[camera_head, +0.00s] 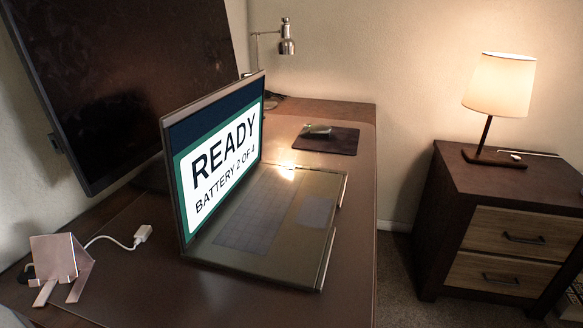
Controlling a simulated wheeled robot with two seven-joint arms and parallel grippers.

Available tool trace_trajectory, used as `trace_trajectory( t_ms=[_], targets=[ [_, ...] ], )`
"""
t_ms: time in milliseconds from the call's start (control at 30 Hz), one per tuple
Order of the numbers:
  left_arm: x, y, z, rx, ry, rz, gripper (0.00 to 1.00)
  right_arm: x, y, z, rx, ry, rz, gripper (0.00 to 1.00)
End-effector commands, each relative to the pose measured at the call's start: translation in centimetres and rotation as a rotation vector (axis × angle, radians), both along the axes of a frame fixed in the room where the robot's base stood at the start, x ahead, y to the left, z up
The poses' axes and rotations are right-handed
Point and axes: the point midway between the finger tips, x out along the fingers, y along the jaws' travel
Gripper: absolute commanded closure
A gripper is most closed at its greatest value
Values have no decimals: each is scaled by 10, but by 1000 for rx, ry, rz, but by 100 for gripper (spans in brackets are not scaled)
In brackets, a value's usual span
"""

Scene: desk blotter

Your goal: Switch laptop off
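An open laptop (270,218) stands on the dark wooden desk, turned so its screen faces right. Its screen (216,160) is lit, with a white panel in a green border that reads "READY" and "BATTERY 2 OF 4". The keyboard (252,220) and a paler touchpad (316,211) show on the base. A small bright glow (285,173) lies at the far end of the base; I cannot tell whether it is a button light or a reflection. Neither of my grippers is in view.
A large dark monitor (120,75) stands behind the laptop. A copper-coloured stand (55,260) and a white cable plug (142,234) lie left. A mouse (316,130) rests on a dark mat (335,143). A nightstand (500,220) with a lit lamp (500,84) stands right, beyond a floor gap.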

Motion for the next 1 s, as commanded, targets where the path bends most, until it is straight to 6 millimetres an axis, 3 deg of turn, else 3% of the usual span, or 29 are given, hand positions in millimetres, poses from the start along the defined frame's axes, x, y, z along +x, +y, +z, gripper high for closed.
trace_trajectory(
  t_ms=[33, 167, 1000],
  targets=[
    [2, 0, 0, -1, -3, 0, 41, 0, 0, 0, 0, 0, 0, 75],
    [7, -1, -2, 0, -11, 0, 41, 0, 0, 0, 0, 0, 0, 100],
    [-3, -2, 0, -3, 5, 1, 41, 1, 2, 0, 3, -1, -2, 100]
  ],
)
